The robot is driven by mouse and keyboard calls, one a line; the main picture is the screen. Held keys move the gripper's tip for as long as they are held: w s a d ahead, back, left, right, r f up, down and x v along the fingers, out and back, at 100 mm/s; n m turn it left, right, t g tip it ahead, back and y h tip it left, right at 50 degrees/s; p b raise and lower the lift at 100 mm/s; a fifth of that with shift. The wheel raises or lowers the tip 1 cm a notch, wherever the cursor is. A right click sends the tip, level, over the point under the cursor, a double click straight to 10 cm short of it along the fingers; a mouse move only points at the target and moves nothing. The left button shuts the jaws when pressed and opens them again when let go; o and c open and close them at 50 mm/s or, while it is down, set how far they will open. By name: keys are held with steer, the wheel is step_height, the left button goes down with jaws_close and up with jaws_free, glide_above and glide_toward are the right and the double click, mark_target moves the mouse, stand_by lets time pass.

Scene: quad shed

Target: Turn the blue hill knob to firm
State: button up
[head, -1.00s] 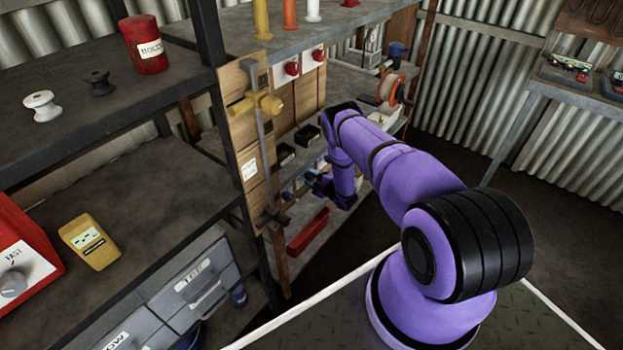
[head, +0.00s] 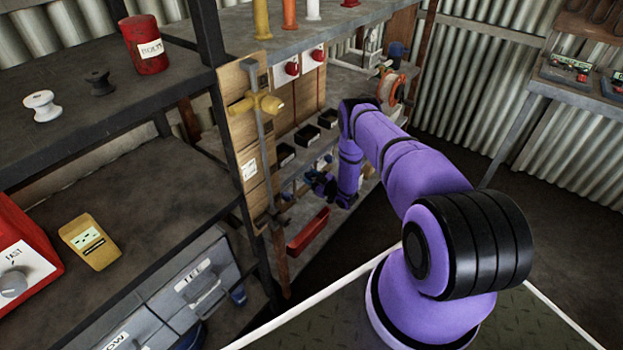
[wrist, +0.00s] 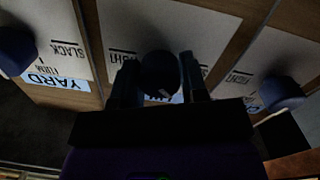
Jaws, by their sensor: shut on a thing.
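In the wrist view my gripper (wrist: 157,66) has its two fingers on either side of a dark blue knob (wrist: 160,80), shut on it. The knob sits on a white panel (wrist: 135,20) with tick marks and lettering that appears upside down. A blue name label below the knob is mostly hidden by my gripper, so I cannot read it in full. A short pale mark shows on the knob's near side. In the head view my gripper (head: 322,184) is small and dark at the low shelf, and the held knob cannot be made out there.
A blue knob (wrist: 17,50) on the YARD panel (wrist: 60,85) is at left in the wrist view; another blue knob (wrist: 280,93) is at right. In the head view a red tray (head: 308,231) lies below my gripper, and black bins (head: 305,135) stand above.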

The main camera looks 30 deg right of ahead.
steer(key=m, duration=0.8)
steer(key=shift+m+y, duration=0.4)
steer(key=shift+g, duration=0.3)
steer(key=o, duration=0.9)
steer(key=v, duration=1.1)
